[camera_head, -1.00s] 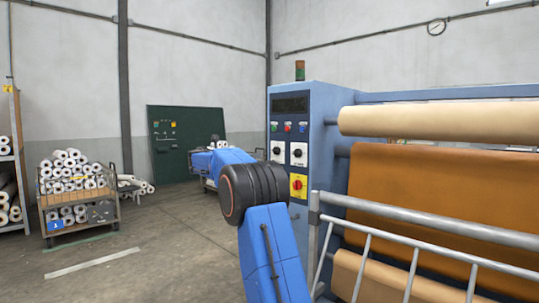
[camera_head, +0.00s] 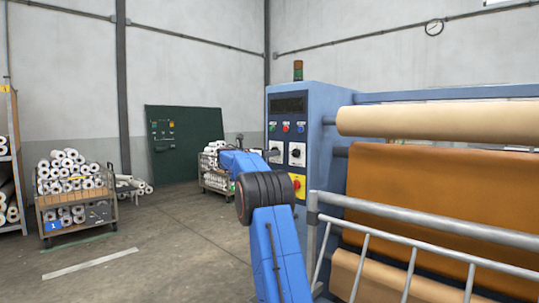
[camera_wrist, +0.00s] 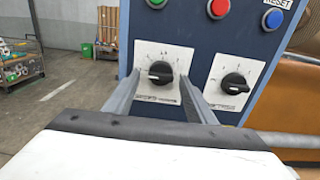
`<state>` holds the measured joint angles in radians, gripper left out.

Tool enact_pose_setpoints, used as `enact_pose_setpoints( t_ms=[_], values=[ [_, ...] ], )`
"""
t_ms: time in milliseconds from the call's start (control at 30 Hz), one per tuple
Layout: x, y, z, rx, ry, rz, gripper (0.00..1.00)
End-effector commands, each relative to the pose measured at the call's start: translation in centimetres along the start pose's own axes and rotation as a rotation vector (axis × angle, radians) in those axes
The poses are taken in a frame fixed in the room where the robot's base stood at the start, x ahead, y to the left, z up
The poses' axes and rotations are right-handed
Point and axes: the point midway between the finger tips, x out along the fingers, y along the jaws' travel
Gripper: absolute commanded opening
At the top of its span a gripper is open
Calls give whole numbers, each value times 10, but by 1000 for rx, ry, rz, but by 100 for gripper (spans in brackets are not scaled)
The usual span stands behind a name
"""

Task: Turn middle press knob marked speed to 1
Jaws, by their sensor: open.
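The blue press panel carries two black knobs on white dial plates. In the wrist view the left knob (camera_wrist: 160,72) lies between the fingers of my gripper (camera_wrist: 160,82). The jaws are open, one finger on each side of it; I cannot tell whether they touch it. The right knob (camera_wrist: 234,83) is outside the fingers, to the right; it also shows in the head view (camera_head: 297,153). The dial lettering is too small to read, so I cannot tell which knob is marked speed or where its pointer stands. In the head view my arm partly covers the left knob.
Green, red (camera_wrist: 218,8) and blue (camera_wrist: 273,19) buttons sit above the knobs. A red and yellow switch (camera_head: 298,184) is below them. A grey guard rail (camera_head: 425,226) and fabric rolls (camera_head: 430,120) stand to the right.

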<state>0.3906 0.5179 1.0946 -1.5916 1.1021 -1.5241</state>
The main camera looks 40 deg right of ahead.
Motion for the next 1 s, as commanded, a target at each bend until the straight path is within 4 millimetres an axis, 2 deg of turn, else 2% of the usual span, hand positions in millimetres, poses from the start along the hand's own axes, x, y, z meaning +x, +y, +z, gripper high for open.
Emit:
enact_pose_setpoints(
  t_ms=[200,233,400,767,1000],
  values=[
    [0,0,0,0,0,0,50],
    [0,0,0,0,0,0,48],
    [0,0,0,0,0,0,9],
    [0,0,0,45,0,0,9],
    [0,1,0,191,0,0,9]
  ],
)
